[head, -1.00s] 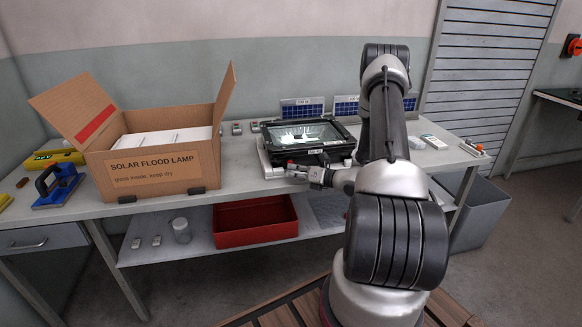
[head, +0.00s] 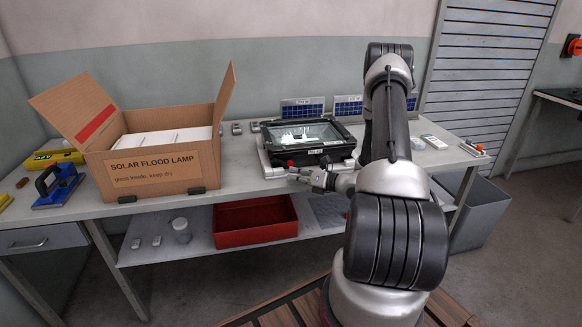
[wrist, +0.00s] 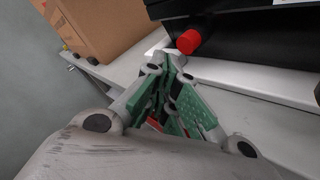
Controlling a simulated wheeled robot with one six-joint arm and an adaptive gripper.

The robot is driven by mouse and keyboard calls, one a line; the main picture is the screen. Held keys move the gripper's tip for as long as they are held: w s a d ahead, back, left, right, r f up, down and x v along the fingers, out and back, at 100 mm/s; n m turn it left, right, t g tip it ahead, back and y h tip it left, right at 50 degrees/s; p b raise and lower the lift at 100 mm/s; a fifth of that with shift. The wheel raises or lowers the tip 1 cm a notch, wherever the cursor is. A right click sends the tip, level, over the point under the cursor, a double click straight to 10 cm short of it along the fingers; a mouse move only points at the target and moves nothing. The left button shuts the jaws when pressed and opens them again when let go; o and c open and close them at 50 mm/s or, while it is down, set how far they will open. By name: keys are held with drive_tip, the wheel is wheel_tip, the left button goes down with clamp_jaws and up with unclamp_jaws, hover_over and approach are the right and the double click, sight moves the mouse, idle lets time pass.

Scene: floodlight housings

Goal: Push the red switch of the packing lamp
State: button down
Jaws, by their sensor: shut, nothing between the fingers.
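The packing lamp (head: 308,134) is a black floodlight housing with a glass top, sitting on a pale base on the bench. Bright white patches show under the glass; I cannot tell whether they are light or reflection. Its red switch (head: 290,162) is a small round knob at the front left, and it is large in the wrist view (wrist: 187,42), sticking out from the black front. My gripper (head: 295,174) is shut and empty, in front of and slightly below the switch. In the wrist view the closed green-padded fingers (wrist: 164,60) point toward the switch, apparently with a small gap.
An open cardboard box (head: 160,162) of white packs stands left of the lamp. Small solar panels (head: 303,108) stand behind it. A red bin (head: 256,222) is on the lower shelf. The bench front (head: 235,178) between box and lamp is clear.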

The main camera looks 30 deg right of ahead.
drive_tip(key=shift+s, duration=0.1)
drive_tip(key=s, duration=0.2)
drive_tip(key=s+a, duration=0.1)
drive_tip(key=s, duration=0.2)
drive_tip(key=shift+s+a, duration=0.3)
drive_tip(key=shift+a, duration=0.05)
idle(1.3)
drive_tip(key=shift+s+a, duration=0.2)
drive_tip(key=shift+s, duration=0.35)
drive_tip(key=shift+s+a, duration=0.2)
drive_tip(key=shift+s, duration=0.3)
drive_tip(key=shift+w, duration=0.15)
drive_tip(key=shift+w+d, duration=0.4)
drive_tip(key=shift+w, duration=0.95)
drive_tip(key=shift+w+d, duration=0.45)
drive_tip(key=shift+w, duration=0.95)
drive_tip(key=shift+w+d, duration=0.4)
drive_tip(key=shift+w, duration=0.95)
drive_tip(key=shift+w, duration=0.1)
